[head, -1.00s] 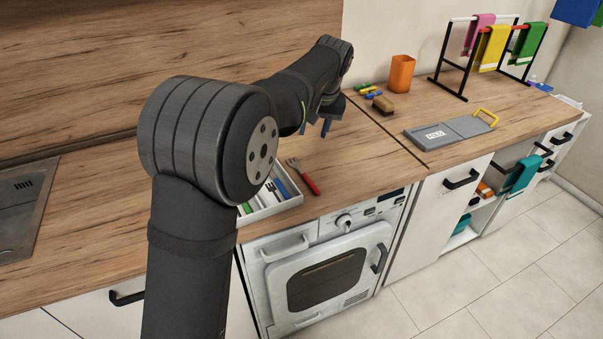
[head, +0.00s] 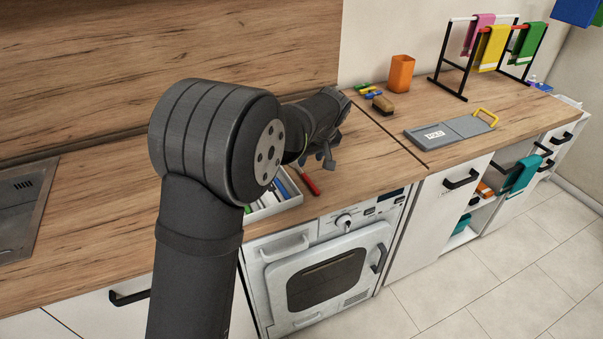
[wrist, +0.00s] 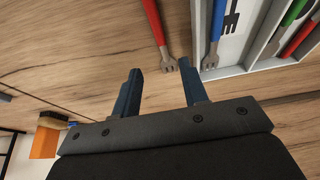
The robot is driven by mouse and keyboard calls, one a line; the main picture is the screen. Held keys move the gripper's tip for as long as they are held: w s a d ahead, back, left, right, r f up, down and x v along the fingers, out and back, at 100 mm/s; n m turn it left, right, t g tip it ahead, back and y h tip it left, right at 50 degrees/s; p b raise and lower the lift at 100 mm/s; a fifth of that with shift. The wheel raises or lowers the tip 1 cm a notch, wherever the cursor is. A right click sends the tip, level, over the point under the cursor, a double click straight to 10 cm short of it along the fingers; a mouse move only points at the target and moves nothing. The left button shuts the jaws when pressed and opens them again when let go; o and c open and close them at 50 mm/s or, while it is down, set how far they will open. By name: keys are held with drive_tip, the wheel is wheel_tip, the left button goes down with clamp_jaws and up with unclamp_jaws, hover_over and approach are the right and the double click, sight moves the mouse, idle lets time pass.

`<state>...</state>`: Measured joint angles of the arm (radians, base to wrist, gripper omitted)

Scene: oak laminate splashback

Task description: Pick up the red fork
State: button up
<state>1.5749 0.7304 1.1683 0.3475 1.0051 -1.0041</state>
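The red fork (head: 308,183) lies on the wooden counter just right of the cutlery tray. In the head view my arm hides its far end. In the wrist view its red handle (wrist: 154,22) runs up to the top edge, and its grey tined head points toward my gripper. My gripper (wrist: 160,68) is open, with its two dark blue fingers apart and nothing held. In the picture the fork's head shows between the fingertips. I cannot tell the height of the gripper (head: 322,161) above the counter.
The white tray (wrist: 237,71) with several utensils, one blue, stands close to the right finger in the wrist view. An orange cup (head: 402,73), a brush (head: 383,104), a grey board (head: 445,131) and a towel rack (head: 465,70) stand further right. The counter between is clear.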

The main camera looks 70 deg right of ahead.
sight(305, 175)
drive_tip(key=shift+x, duration=1.2)
drive_tip(key=shift+a+x, duration=0.2)
drive_tip(key=shift+x, duration=2.4)
drive_tip(key=shift+s+f, duration=0.1)
drive_tip(key=shift+f, duration=0.1)
clamp_jaws()
